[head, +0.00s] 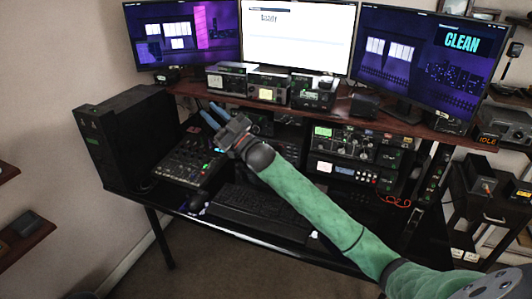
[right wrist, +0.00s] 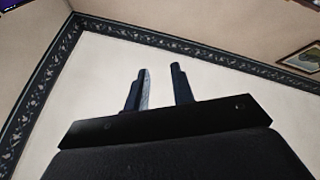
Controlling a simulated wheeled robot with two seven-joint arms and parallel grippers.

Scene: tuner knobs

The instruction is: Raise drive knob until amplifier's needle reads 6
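My right gripper (head: 213,110) reaches in from the lower right in the head view and hangs over the desk, above the mixer. Its two blue fingers are apart with nothing between them, and they also show in the right wrist view (right wrist: 160,70). Small units with lit dials stand on the shelf: a left one (head: 228,80), a middle one (head: 267,88) and a right one (head: 312,94). A larger unit with a green lit dial (head: 343,143) sits below the shelf on the right. I cannot tell which is the amplifier; the drive knob and needle are too small to make out.
A mixer (head: 180,162) and a keyboard (head: 255,203) lie on the black desk. A black computer case (head: 125,135) stands at the left. Three monitors stand at the back; the right one (head: 410,55) reads CLEAN. A side unit (head: 500,128) shows IDLE. The right wrist view shows mostly bare wall.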

